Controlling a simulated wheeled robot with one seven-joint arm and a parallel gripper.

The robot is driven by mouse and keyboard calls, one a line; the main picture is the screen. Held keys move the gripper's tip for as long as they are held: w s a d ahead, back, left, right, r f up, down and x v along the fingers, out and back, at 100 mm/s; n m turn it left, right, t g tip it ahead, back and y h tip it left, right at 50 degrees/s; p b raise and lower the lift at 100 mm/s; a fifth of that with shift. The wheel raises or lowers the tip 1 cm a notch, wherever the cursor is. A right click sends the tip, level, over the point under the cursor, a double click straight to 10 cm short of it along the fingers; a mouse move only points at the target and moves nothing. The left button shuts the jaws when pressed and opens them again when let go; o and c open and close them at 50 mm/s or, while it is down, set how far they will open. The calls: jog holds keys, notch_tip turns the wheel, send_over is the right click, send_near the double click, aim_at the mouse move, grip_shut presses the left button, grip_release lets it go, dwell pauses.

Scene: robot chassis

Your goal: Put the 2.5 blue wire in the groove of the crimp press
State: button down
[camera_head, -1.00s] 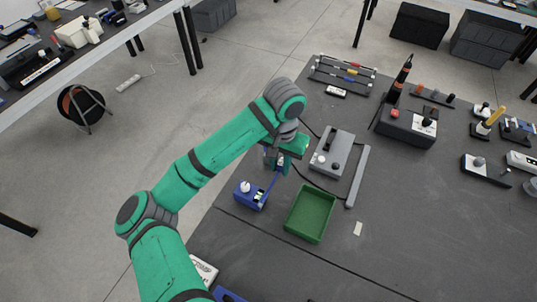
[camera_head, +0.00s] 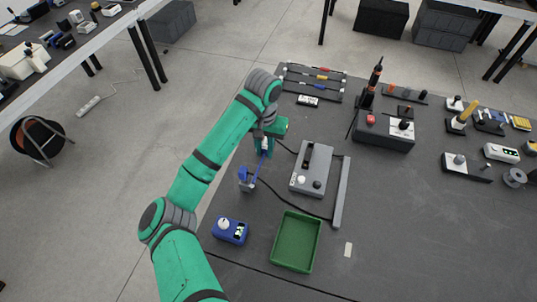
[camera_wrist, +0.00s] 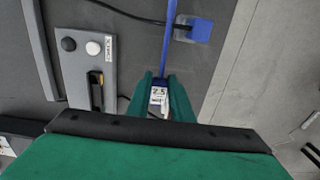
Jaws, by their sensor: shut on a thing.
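My gripper (camera_head: 265,146) is shut on the 2.5 blue wire (camera_head: 258,170). In the wrist view the two green fingers (camera_wrist: 160,92) close around a white tag reading 2.5, and the wire (camera_wrist: 168,40) runs away from them out of the top edge. A grey unit (camera_head: 304,184) with a long dark slot and white and black knobs lies right of my gripper. Its panel (camera_wrist: 75,75) shows left of the fingers in the wrist view. I cannot tell for certain whether this is the crimp press. The wire's far end is too small to tell apart.
A blue box (camera_head: 230,230) and a green tray (camera_head: 298,266) lie nearer. A grey bar (camera_head: 342,195) flanks the grey unit. Black cables cross the table.

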jog(key=w+f, duration=0.1)
jog(key=f, duration=0.1)
jog(key=w+d+f, duration=0.1)
jog(key=w+f, duration=0.1)
jog(key=w+d+f, duration=0.1)
jog(key=f, duration=0.1)
jog(key=shift+w, duration=0.3)
jog(key=shift+w+f, duration=0.15)
jog(key=shift+f, duration=1.4)
jog(key=shift+f, duration=0.15)
jog(key=c, duration=1.6)
grip_release()
notch_tip(320, 180, up, 12)
jog(key=shift+w+r, duration=0.1)
jog(key=shift+r, duration=0.05)
